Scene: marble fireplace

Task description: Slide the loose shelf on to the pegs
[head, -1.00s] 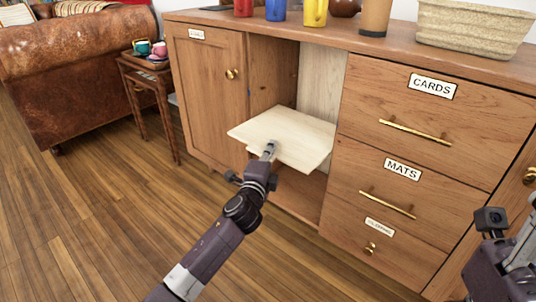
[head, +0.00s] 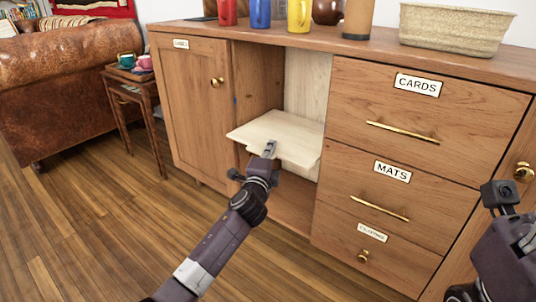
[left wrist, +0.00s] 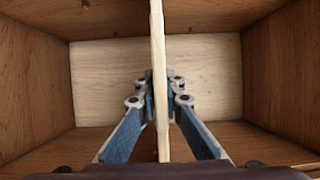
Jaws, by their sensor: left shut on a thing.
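The loose shelf (head: 279,132) is a pale wooden board, roughly level, partly inside the open cabinet compartment (head: 306,85) and partly sticking out of its front. In the left wrist view the shelf (left wrist: 158,60) shows edge-on as an upright strip before the pale back panel. My left gripper (head: 269,149) is shut on the shelf's front edge; its fingers (left wrist: 160,100) lie on either side of the board. I cannot make out the pegs clearly; a small blue spot (head: 235,100) shows on the compartment's left wall. My right gripper (head: 503,196) is partly cut off at the right edge.
Mugs and a basket (head: 455,30) stand on top. A side table (head: 135,80) with cups and a leather sofa are at left. Floor in front is clear.

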